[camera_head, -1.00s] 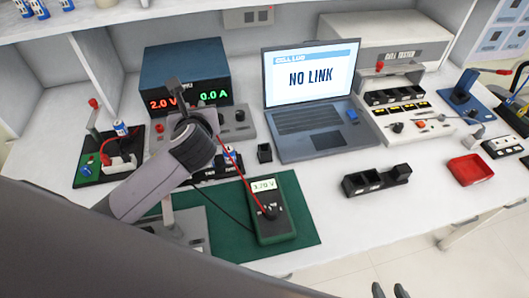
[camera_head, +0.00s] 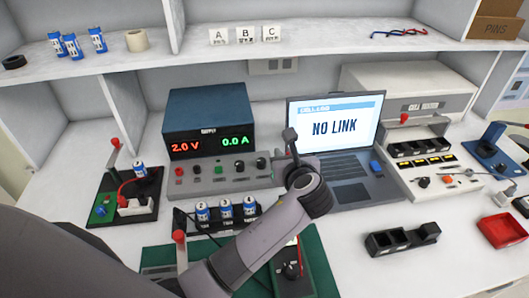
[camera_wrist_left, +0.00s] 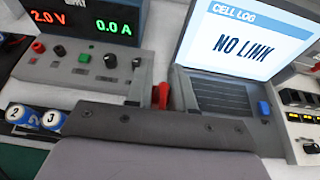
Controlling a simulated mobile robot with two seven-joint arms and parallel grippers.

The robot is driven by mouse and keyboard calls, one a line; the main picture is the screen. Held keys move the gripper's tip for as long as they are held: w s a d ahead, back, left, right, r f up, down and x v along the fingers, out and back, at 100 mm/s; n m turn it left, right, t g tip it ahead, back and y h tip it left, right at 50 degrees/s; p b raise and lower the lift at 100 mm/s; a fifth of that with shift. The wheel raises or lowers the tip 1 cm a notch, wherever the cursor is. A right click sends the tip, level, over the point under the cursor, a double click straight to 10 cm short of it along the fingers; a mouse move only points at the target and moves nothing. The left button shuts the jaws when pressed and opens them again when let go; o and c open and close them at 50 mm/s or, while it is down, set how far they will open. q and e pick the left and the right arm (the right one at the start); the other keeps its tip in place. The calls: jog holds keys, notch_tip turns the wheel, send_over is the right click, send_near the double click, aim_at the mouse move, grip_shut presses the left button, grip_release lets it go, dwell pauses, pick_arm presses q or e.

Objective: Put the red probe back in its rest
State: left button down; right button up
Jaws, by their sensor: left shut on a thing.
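My left gripper (camera_head: 291,143) points away from me, in front of the laptop's left edge. In the left wrist view its jaws (camera_wrist_left: 163,84) are shut on the red probe (camera_wrist_left: 161,96), whose red body shows between the fingers. The probe's tip is not visible, and the head view hides the probe behind my gripper and wrist. The dark meter (camera_head: 290,268) lies on the green mat (camera_head: 326,272), mostly covered by my arm; its display is hidden. I cannot make out the probe's rest. My right gripper is not in view.
Several numbered cells (camera_head: 202,211) stand in a black holder left of my wrist. The supply (camera_head: 209,125) stands behind. The laptop (camera_head: 335,122) reads NO LINK. A black block (camera_head: 402,240) and red tray (camera_head: 500,230) lie right, with bare bench between laptop and block.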

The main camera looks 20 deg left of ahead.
pick_arm(q)
jog(key=shift+w+d, duration=0.1)
jog(key=shift+d, duration=0.2)
jog(key=shift+f, duration=0.1)
jog(key=shift+f+b, duration=1.15)
jog(key=shift+f, duration=1.65)
jog(key=shift+p, duration=0.6)
jog(key=shift+p, duration=0.5)
